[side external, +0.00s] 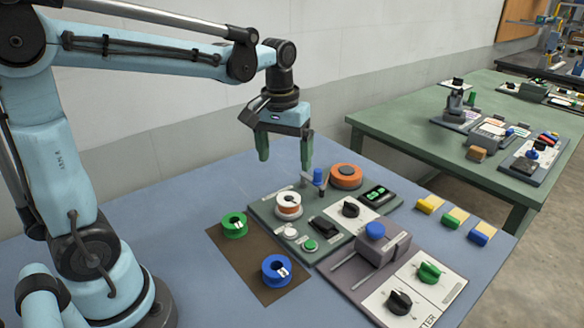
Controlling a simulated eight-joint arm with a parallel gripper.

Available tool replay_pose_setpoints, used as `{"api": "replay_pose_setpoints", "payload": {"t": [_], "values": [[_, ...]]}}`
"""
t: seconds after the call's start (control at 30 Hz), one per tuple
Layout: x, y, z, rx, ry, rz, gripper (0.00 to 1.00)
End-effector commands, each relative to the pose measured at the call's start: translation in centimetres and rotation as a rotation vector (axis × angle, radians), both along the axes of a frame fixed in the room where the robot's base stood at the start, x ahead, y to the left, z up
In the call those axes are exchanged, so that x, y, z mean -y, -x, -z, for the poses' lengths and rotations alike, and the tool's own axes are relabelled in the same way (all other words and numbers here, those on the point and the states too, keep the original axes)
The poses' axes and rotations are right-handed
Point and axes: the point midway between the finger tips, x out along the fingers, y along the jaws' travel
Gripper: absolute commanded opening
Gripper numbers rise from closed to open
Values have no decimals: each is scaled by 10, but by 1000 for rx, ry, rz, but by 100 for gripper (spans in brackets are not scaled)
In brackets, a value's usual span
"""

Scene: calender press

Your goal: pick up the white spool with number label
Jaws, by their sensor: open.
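A green spool (235,224) and a blue spool (276,269) rest on a brown mat (249,277). The panel (262,218) carries an orange spool (346,175), knobs and a blue-topped post (318,178). A slider unit (374,240) stands in front. Several coloured blocks (453,220) lie right.

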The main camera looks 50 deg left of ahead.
Motion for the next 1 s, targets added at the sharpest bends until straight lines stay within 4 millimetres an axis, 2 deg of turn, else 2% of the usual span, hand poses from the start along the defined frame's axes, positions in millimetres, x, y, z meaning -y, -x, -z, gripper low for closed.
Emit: {"api": "replay_pose_setpoints", "payload": {"t": [0.27, 0.6, 1.0], "values": [[-6, -9, 10, -61, 9, -53, 89], [-6, -9, 58, -59, 8, -51, 89], [-8, -13, 87, -59, 8, -50, 89]]}}
